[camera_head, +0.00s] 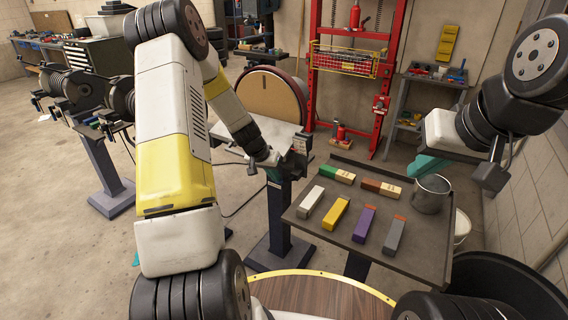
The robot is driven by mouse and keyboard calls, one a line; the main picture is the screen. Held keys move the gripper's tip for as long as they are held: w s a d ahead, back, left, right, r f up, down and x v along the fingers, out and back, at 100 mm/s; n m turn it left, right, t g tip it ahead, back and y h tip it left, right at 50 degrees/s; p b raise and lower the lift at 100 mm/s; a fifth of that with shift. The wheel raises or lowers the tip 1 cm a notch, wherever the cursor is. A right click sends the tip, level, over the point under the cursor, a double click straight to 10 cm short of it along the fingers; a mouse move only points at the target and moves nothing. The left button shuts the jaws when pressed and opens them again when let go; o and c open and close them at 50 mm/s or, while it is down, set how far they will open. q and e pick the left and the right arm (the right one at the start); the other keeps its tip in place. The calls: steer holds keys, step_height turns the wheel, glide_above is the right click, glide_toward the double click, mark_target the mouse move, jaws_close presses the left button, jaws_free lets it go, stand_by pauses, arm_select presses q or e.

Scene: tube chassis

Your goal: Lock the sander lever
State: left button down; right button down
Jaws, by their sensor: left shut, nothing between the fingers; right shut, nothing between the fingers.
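The disc sander shows a round tan disc (268,95) behind a light grey work table (262,133), on a dark pedestal (280,215). My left arm reaches down across the table's front, and its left gripper (273,174) is shut and empty, low at the table's front edge near the pedestal top. A dark fitting (299,148) sits at the table's right side, just right of that gripper. I cannot make out the lever; the arm and gripper may hide it.
A dark tray table (395,258) holds several coloured bars and a metal bucket (432,193), right of the sander. A red press frame (385,80) stands behind. A round wooden top (320,295) is in front. Grinders on pedestals stand at left; open floor lies between.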

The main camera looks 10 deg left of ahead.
arm_select(q)
steer(key=f+h, duration=0.1)
steer(key=h, duration=0.1)
steer(key=d+f+n+g+h, duration=0.1)
steer(key=f+h, duration=0.1)
steer(key=h, duration=0.1)
steer(key=s+d+f+n+g+h, duration=0.1)
steer(key=f+h, duration=0.1)
steer(key=h, duration=0.1)
steer(key=shift+d+f, duration=0.2)
stand_by(0.3)
steer(key=shift+d+f, duration=0.1)
stand_by(0.5)
